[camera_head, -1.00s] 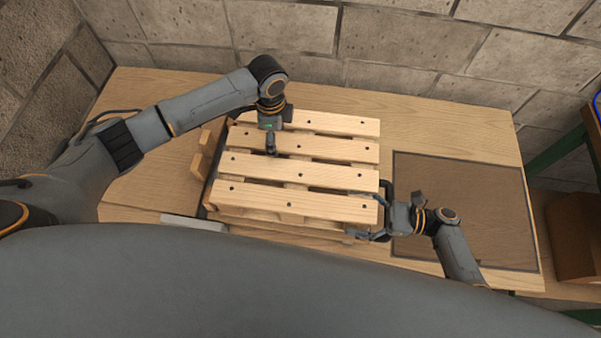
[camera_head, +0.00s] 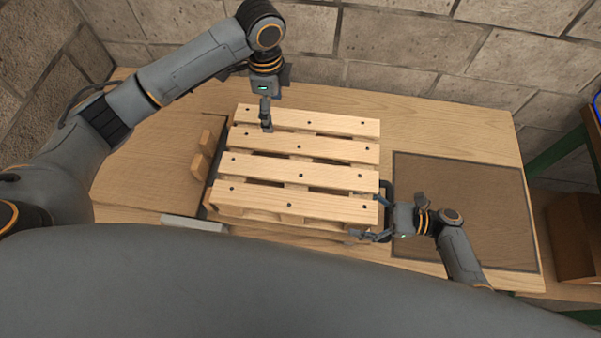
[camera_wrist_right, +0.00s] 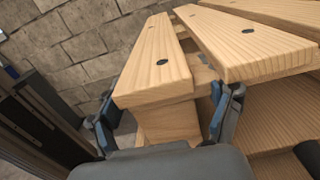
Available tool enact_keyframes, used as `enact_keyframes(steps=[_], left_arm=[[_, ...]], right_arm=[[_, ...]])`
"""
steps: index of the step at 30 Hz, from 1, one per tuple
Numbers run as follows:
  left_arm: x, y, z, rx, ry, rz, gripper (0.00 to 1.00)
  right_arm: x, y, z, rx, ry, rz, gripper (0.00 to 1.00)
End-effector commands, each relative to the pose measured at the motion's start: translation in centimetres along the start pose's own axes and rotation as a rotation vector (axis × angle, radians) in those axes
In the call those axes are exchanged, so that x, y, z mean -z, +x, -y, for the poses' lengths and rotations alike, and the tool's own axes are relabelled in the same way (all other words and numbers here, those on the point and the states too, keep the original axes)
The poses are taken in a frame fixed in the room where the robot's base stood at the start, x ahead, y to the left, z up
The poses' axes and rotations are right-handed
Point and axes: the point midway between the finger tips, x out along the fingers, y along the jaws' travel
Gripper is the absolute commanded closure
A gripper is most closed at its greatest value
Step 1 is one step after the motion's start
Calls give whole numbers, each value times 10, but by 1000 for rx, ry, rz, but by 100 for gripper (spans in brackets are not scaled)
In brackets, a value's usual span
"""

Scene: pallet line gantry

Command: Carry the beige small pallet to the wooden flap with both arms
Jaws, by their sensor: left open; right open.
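The beige small pallet (camera_head: 290,172) lies flat with its slats up in the middle of the table, over more wooden boards partly hidden beneath it. My left gripper (camera_head: 266,124) is open above the pallet's back left part, pointing down; contact cannot be told. My right gripper (camera_head: 376,217) is open at the pallet's front right corner. In the right wrist view, its fingers (camera_wrist_right: 163,120) stand apart on either side of the pallet's end (camera_wrist_right: 170,122), with no clear grip. A flat wooden panel (camera_head: 145,165) at the left may be the wooden flap.
A dark-edged brown mat or panel (camera_head: 460,215) lies clear on the table's right. A stone block wall (camera_head: 420,50) closes off the back. A brown box (camera_head: 575,235) stands far right.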

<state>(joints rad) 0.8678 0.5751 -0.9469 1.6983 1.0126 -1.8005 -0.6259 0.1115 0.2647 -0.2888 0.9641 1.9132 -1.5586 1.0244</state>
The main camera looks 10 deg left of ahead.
Motion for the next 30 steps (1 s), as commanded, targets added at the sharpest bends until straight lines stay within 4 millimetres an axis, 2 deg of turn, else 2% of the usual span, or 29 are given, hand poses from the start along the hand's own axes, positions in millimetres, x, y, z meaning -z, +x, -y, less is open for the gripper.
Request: enact_keyframes(steps=[9, 15, 21, 30], left_arm=[[0, 0, 0, 0, 0, 0, 21], [0, 0, 0, 0, 0, 0, 21], [0, 0, 0, 0, 0, 0, 21], [0, 0, 0, 0, 0, 0, 21]], right_arm=[[0, -64, 1, 3, 1, -3, 21], [0, -98, 1, 2, 1, -1, 21], [0, -112, 0, 0, 1, 0, 21], [0, -113, 0, 0, 0, 0, 21]])
